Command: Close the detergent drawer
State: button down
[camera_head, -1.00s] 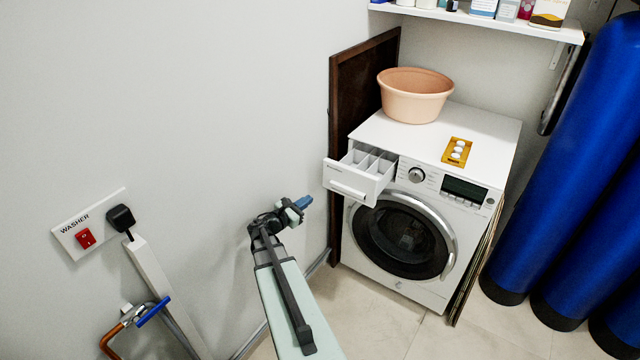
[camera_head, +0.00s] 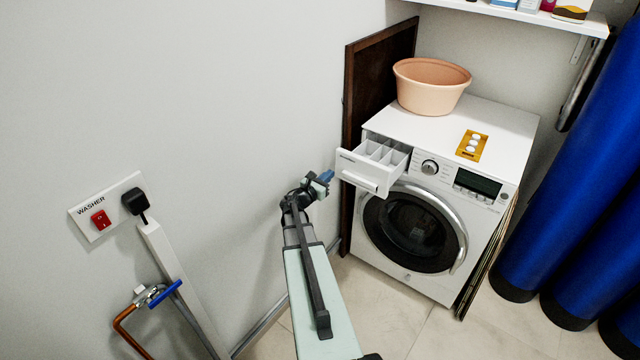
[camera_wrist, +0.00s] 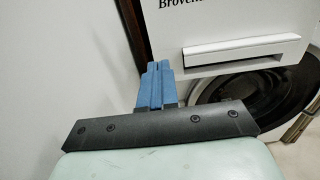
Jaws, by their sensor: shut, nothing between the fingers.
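The detergent drawer (camera_head: 372,168) of the white washing machine (camera_head: 424,210) is pulled out, and its open compartments show from above. Its white front with a handle bar (camera_wrist: 241,48) fills the upper right of the wrist view. My gripper (camera_head: 327,176) is at the drawer's left front, close to its front face. In the wrist view, the blue fingers (camera_wrist: 157,72) are together and empty, pointing up just left of the handle bar. I cannot tell whether the fingertips touch the drawer.
A peach basin (camera_head: 430,88) and a yellow tablet pack (camera_head: 472,146) are on the machine top. A brown board (camera_head: 352,120) stands beside the wall on the left. Blue cylinders (camera_head: 560,220) stand on the right. A wall panel with a red switch (camera_head: 101,219) is at the left.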

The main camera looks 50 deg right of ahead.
aim_at(337, 168)
jog(key=shift+d, duration=1.5)
jog(key=d, duration=1.7)
jog(key=shift+d, duration=0.4)
jog(key=shift+d+r, duration=0.1)
jog(key=shift+d, duration=0.65)
jog(key=a, duration=1.5)
jog(key=shift+a, duration=0.1)
